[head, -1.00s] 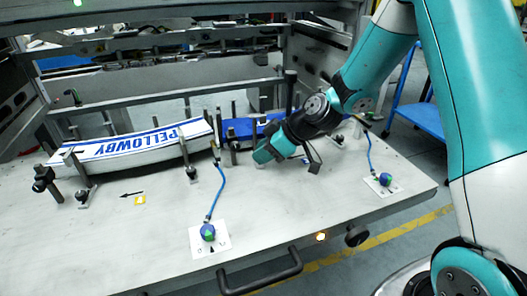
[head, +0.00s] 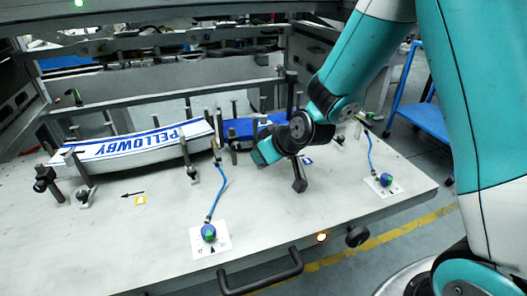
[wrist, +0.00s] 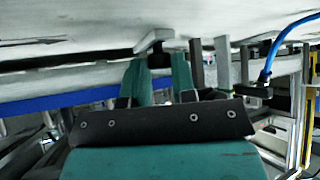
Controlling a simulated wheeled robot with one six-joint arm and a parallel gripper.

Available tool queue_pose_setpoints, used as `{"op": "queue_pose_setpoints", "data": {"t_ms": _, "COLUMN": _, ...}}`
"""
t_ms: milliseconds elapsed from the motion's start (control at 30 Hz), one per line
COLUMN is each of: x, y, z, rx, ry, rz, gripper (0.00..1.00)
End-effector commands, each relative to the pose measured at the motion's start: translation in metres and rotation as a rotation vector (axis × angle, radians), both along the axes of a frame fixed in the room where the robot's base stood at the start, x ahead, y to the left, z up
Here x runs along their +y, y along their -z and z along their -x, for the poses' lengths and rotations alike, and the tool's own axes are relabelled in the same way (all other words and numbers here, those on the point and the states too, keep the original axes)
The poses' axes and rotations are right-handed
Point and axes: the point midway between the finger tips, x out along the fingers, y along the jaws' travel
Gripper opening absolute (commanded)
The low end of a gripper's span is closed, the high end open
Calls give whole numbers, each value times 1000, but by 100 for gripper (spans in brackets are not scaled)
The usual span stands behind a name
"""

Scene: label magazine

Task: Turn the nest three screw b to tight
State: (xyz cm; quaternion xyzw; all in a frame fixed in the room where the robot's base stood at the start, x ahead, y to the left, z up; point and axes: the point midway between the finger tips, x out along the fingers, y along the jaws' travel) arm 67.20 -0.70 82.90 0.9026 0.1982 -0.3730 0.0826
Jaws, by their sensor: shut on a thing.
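My gripper (head: 264,152) is low over the right-middle of the steel table, beside the blue label stack (head: 240,128). In the wrist view its two teal fingers (wrist: 160,66) are closed about a small dark screw head (wrist: 150,54) under a grey bracket (wrist: 154,38). In the head view the gripper hides this screw. I cannot read which nest or letter it carries, nor its tightness.
Blue hoses run to two blue-green knobs, one at front middle (head: 208,233) and one at right (head: 386,180). The table front is mostly clear.

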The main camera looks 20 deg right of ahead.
Motion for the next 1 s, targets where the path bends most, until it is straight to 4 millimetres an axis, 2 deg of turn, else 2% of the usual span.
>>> {"op": "queue_pose_setpoints", "data": {"t_ms": 500, "x": 8, "y": 0, "z": 1, "rx": -3, "ry": 426, "rz": 0, "gripper": 1}}
{"op": "queue_pose_setpoints", "data": {"t_ms": 733, "x": 9, "y": 0, "z": 1, "rx": -2, "ry": 542, "rz": -2, "gripper": 1}}
{"op": "queue_pose_setpoints", "data": {"t_ms": 1000, "x": 9, "y": 0, "z": 1, "rx": 1, "ry": 597, "rz": -2, "gripper": 1}}
